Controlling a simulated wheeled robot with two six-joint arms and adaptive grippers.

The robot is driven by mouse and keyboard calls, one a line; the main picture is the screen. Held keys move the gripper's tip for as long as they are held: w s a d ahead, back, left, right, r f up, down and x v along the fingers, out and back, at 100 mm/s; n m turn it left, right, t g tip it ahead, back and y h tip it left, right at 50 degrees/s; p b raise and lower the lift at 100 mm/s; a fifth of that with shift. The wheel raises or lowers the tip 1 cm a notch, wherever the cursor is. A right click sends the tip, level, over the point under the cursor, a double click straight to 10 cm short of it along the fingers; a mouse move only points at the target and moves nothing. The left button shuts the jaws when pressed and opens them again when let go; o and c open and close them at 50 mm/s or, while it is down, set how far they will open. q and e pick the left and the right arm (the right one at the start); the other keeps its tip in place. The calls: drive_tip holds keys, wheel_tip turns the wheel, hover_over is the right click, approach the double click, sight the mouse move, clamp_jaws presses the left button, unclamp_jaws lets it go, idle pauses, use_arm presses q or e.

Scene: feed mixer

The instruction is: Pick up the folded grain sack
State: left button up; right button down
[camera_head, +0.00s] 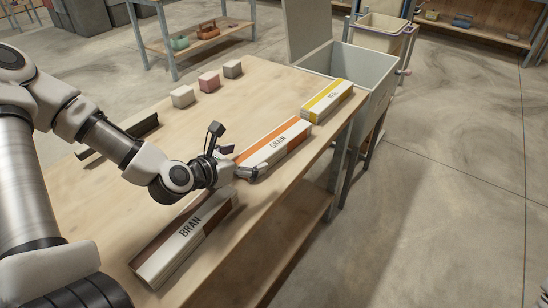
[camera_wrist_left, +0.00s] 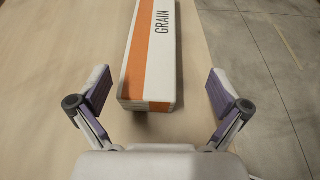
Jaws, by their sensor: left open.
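The folded grain sack (camera_head: 276,143) is a long white block with an orange stripe and the word GRAIN. It lies on the wooden table near its right edge, between the bran and meal sacks. In the left wrist view the grain sack (camera_wrist_left: 150,55) runs away from me, its near end just ahead of the fingers. My left gripper (camera_head: 252,172) is at the sack's near end. In the left wrist view the left gripper (camera_wrist_left: 158,95) is open, one finger to each side of the sack's line, touching nothing. My right gripper is not in view.
The bran sack (camera_head: 186,236) lies nearer on the table, close to my left gripper. The meal sack (camera_head: 327,101) lies beyond. Several small blocks, one of them a pink block (camera_head: 209,82), stand at the back left. A grey bin (camera_head: 372,75) adjoins the table's far end.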

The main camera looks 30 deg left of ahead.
sight(261, 153)
use_arm(q)
drive_tip(key=shift+s+d, duration=0.1)
drive_tip(key=shift+d, duration=0.05)
drive_tip(key=x, duration=0.2)
drive_tip(key=b+x, duration=0.1)
drive_tip(key=x, duration=0.2)
drive_tip(key=shift+w+a+f+b, duration=0.3)
drive_tip(key=shift+w+d, duration=0.1)
drive_tip(key=shift+w, duration=0.15)
drive_tip(key=shift+w, duration=0.1)
drive_tip(key=c, duration=1.3)
